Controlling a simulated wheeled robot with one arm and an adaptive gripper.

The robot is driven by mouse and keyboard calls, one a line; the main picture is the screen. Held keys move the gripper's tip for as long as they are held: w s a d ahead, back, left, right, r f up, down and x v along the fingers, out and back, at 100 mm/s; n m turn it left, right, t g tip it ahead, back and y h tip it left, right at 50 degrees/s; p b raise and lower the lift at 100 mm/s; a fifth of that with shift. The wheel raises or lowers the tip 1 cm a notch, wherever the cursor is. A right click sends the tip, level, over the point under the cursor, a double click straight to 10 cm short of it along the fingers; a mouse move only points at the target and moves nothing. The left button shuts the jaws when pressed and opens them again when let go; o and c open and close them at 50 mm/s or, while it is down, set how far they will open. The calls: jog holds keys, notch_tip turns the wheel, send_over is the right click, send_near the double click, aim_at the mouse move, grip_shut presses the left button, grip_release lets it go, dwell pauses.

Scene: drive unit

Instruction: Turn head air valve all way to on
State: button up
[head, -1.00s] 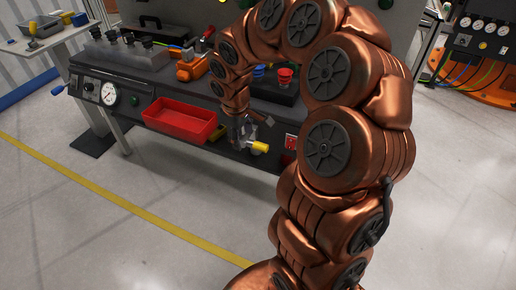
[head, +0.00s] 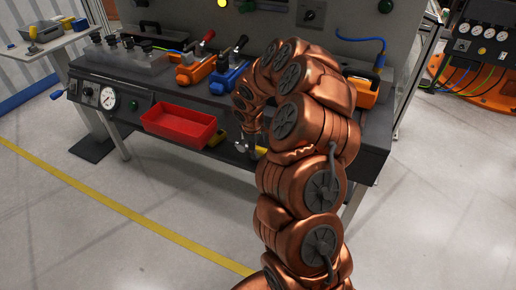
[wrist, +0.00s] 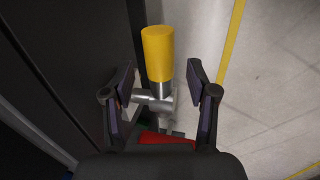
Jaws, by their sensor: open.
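The valve's yellow handle (wrist: 158,52) points up in the wrist view from a silver metal body (wrist: 163,103), with a stub reaching left to the dark bench front. My gripper (wrist: 160,75) is open, with one finger on each side of the valve and visible gaps to both. In the head view, my gripper (head: 246,146) is low at the bench's front edge, right of the red tray. Only a bit of the yellow handle (head: 263,150) shows there; my arm hides most of the valve. I cannot read any on or off marking.
A red tray (head: 180,122) hangs at the bench front, left of my gripper. A pressure gauge (head: 109,99) is further left. Orange (head: 195,68) and blue (head: 229,74) clamp-like units stand on the bench top. The floor in front is clear, with a yellow line.

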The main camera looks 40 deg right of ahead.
jog(key=shift+x, duration=1.3)
jog(key=shift+c, duration=0.3)
grip_shut()
